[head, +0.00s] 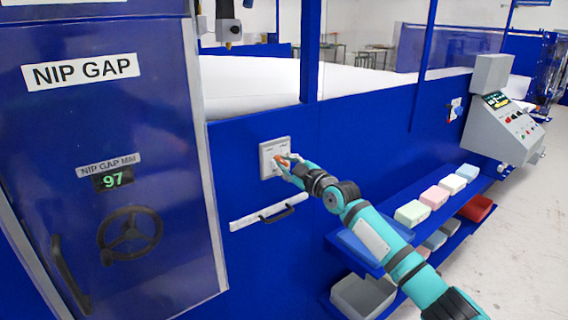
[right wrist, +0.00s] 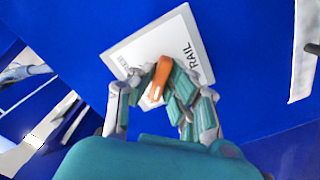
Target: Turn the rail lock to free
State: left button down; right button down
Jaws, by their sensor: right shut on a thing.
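The rail lock is a pale square plate (head: 267,149) on the blue machine wall, left of the middle in the head view. Its plate (right wrist: 201,53) also shows in the right wrist view, with the word RAIL on it. An orange knob (right wrist: 159,77) stands at the plate's middle. My right gripper (head: 287,162) is at the plate, its fingers shut on the orange knob. In the right wrist view my right gripper (right wrist: 157,88) has a finger on each side of the knob. Part of the plate's lettering is hidden by the fingers. My left gripper is not in view.
A white strip with a black handle (head: 285,213) is below the plate. A blue shelf with coloured foam blocks (head: 433,196) and bins stands to the right. A NIP GAP door with a handwheel (head: 130,233) is at left. A control console (head: 505,125) is at right.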

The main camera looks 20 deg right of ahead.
jog(key=shift+f+m, duration=0.1)
jog(key=shift+m, duration=0.2)
jog(key=m+b, duration=0.1)
jog(key=m, duration=0.2)
jog(key=m+b, duration=0.1)
jog(key=m, duration=0.8)
jog(key=m+p, duration=0.2)
jog(key=m, duration=0.3)
jog(key=shift+a+m, duration=0.1)
jog(key=shift+m, duration=0.2)
dwell(0.5)
